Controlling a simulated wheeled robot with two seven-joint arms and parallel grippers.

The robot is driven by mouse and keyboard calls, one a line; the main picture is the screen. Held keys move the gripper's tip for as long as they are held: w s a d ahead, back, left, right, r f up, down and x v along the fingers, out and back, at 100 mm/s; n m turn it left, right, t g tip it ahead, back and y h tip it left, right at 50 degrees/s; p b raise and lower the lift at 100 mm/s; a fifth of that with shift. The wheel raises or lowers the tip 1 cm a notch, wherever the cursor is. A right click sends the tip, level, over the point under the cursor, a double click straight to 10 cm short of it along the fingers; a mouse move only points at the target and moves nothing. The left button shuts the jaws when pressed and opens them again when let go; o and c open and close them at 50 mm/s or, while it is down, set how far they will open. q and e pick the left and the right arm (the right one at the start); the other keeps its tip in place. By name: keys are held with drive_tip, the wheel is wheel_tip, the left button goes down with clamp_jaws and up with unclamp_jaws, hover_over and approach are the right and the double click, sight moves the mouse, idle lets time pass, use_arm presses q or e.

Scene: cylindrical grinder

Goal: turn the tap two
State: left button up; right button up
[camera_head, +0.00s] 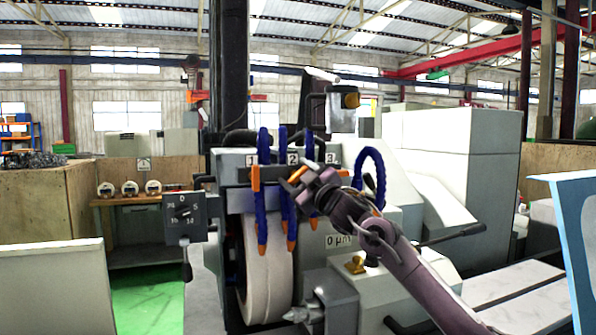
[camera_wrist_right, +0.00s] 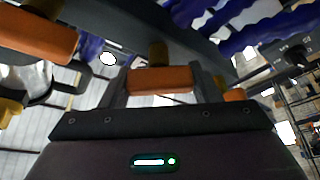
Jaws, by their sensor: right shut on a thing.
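Tap two's orange handle (camera_head: 297,174) sits below the "2" label (camera_head: 293,158) on the grinder's coolant bar, and it looks tilted. My right gripper (camera_head: 302,186) reaches it from the lower right. In the right wrist view the orange handle (camera_wrist_right: 160,80) lies between the two fingers, and the gripper is shut on it. Tap one's handle (camera_head: 255,178) stands upright to the left, under the "1" label. My left gripper is not in view.
Blue coolant hoses (camera_head: 262,215) with orange tips hang close around the taps, in front of the grinding wheel (camera_head: 266,270). A dial box (camera_head: 184,215) stands to the left. A lever (camera_head: 455,234) sticks out to the right, near my right forearm.

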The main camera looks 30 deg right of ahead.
drive_tip(key=n+g+y+p, duration=0.1)
drive_tip(key=n+p, duration=0.1)
drive_tip(key=n, duration=0.1)
drive_tip(key=n+g+y+p, duration=0.1)
drive_tip(key=n+p, duration=0.1)
drive_tip(key=n, duration=0.1)
drive_tip(key=shift+r+n, duration=0.1)
drive_tip(key=shift+n, duration=0.3)
drive_tip(key=n+g+p, duration=0.1)
drive_tip(key=n+p, duration=0.2)
drive_tip(key=shift+a+f, duration=0.1)
drive_tip(key=shift+f, duration=0.1)
drive_tip(key=shift+f+n+g+p, duration=0.15)
drive_tip(key=shift+n+g+p, duration=0.15)
drive_tip(key=shift+n+p, duration=0.3)
drive_tip(key=shift+f, duration=0.1)
drive_tip(key=o, duration=1)
